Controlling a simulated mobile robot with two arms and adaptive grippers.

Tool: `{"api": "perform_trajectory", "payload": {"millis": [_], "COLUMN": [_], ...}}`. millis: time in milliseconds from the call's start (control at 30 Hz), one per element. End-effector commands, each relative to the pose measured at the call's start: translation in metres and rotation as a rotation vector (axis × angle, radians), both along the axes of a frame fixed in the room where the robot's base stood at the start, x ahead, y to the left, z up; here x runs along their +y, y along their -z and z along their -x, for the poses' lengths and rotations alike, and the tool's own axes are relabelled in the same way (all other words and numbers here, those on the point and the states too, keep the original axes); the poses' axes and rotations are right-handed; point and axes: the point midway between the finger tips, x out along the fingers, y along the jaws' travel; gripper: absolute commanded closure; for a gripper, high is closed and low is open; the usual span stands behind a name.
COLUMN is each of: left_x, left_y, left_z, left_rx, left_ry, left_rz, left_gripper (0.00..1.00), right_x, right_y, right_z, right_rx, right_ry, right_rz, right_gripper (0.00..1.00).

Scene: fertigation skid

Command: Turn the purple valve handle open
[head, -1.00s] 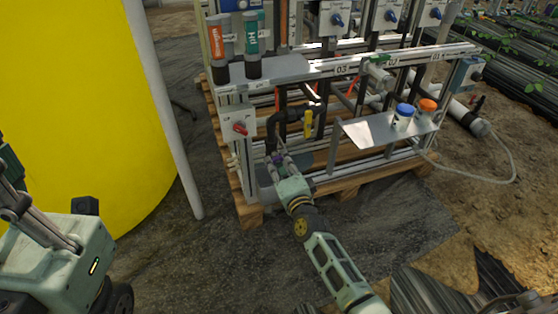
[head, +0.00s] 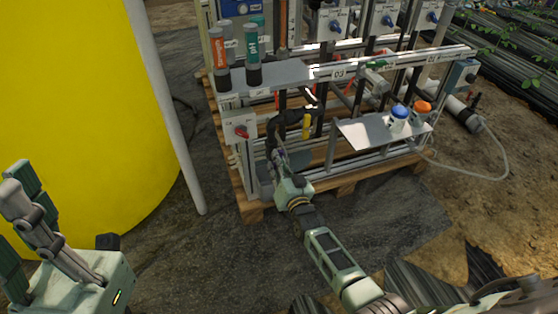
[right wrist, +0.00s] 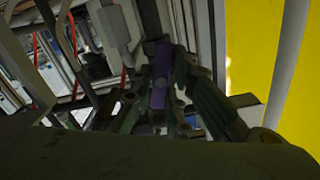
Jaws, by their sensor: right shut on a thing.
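The purple valve handle (right wrist: 160,76) shows in the right wrist view as an upright purple bar between my right gripper's fingers. My right gripper (right wrist: 165,92) is shut on it. In the head view my right gripper (head: 277,160) reaches into the lower left of the skid frame, below black piping, and its fingers hide the purple handle there. The valve body is hidden or too dark to make out. My left gripper (head: 22,222) is at the lower left of the head view, fingers apart and empty, away from the skid.
A yellow tank (head: 85,110) and a grey post (head: 172,110) stand left of the skid. A red switch (head: 242,131) is on a box above my right gripper. A yellow handle (head: 306,126) hangs close right. A metal shelf (head: 362,133) holds blue-capped and orange-capped bottles.

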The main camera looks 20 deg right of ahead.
Motion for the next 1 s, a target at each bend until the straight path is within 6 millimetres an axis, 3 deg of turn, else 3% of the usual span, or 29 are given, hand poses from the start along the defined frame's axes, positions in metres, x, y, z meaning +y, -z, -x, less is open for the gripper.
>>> {"api": "perform_trajectory", "payload": {"millis": [400,1000], "left_x": [-0.0002,-0.0002], "left_y": [-0.011,-0.0127], "left_z": [-0.0001,-0.0002], "left_rx": [0.0,0.001], "left_ry": [0.0,0.001], "left_rz": [0.0,0.0], "left_gripper": [1.0,1.0], "right_x": [0.0028,0.0033], "right_y": [-0.0008,0.0006], "right_z": [0.0,0.0003], "right_rx": [-0.011,-0.012], "right_ry": [-0.003,-0.005], "right_rz": [0.281,0.37], "right_gripper": [1.0,1.0]}}
